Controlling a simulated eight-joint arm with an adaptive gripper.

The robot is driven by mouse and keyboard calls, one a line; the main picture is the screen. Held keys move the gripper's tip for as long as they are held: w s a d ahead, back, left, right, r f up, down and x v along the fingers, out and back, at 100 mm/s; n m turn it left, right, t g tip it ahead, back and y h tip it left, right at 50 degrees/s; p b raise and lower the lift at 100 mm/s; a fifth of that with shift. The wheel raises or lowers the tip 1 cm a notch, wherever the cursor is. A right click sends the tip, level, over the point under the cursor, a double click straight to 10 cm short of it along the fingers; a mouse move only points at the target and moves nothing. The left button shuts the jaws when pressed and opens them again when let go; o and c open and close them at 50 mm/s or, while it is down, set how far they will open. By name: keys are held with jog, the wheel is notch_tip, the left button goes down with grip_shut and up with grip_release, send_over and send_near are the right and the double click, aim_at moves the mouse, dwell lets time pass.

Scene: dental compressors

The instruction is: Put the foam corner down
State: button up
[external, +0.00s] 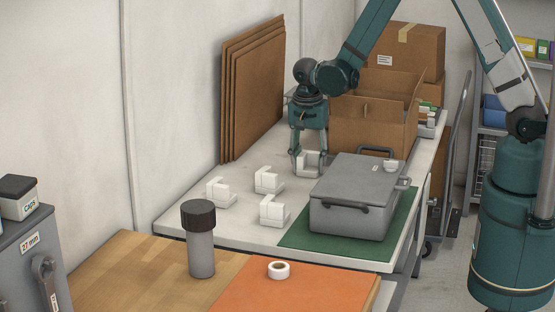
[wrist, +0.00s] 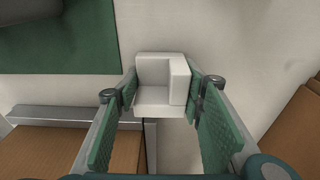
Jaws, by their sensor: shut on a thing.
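A white foam corner (wrist: 160,97) is between the green-padded fingers of my gripper (wrist: 164,98) in the wrist view. The pads press on its two sides, so my gripper is shut on it. In the external view my gripper (external: 308,160) points down at the white table, behind the grey case, with the foam corner (external: 309,164) at its fingertips. I cannot tell whether the corner touches the table. Three other white foam corners lie on the table to the left: one (external: 221,193), one (external: 268,181) and one (external: 274,211).
The grey case (external: 355,200) stands on a green mat (external: 302,237), close right of my gripper. An open cardboard box (external: 375,125) stands behind, and flat cardboard sheets (external: 250,90) lean on the wall. A dark-capped grey cylinder (external: 201,245) and a tape roll (external: 278,270) are in front.

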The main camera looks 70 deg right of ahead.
aim_at(309, 167)
jog(key=shift+r, duration=0.15)
notch_tip(309, 167, up, 10)
jog(key=p, duration=0.1)
dwell(0.7)
jog(key=shift+a, duration=0.1)
dwell(0.8)
jog(key=w+a+r+n+p, duration=0.1)
jog(key=w+a+n, duration=0.5)
jog(key=a+n, duration=0.2)
jog(key=w+a+r+n+t+y+p, duration=0.1)
jog(key=w+a+n+p, duration=0.1)
jog(key=w+a+n, duration=0.4)
jog(key=a+n, duration=0.3)
jog(key=n, duration=0.1)
jog(key=shift+r+p, duration=0.3)
jog(key=shift+r, duration=0.05)
jog(key=shift+f, duration=0.1)
notch_tip(309, 167, down, 5)
jog(key=b, duration=0.5)
jog(key=shift+r, duration=0.25)
